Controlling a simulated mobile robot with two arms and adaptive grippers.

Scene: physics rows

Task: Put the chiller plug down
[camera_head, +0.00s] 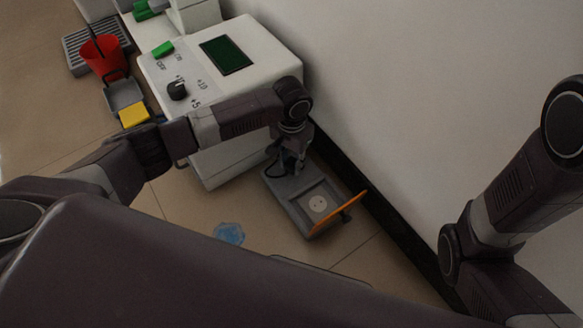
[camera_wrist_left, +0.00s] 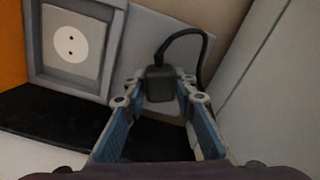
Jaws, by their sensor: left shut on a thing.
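My left gripper (camera_head: 287,160) is over the near-wall end of a grey socket box (camera_head: 284,197). In the left wrist view, my left gripper (camera_wrist_left: 158,92) is shut on a black plug (camera_wrist_left: 160,83) with a black cable looping up from it. The plug is apart from the round white socket (camera_wrist_left: 70,41), which is empty. The socket also shows in the head view (camera_head: 318,203), beside a raised orange flap (camera_head: 340,213). Whether the plug touches the grey surface behind it I cannot tell. My right arm is at the right edge; its gripper is out of view.
The white chiller (camera_head: 240,85) with a dark green display stands left of the wall. A blue puddle (camera_head: 229,233) lies on the tiled floor. A red bucket (camera_head: 104,58) and a yellow block (camera_head: 134,115) are at the far left.

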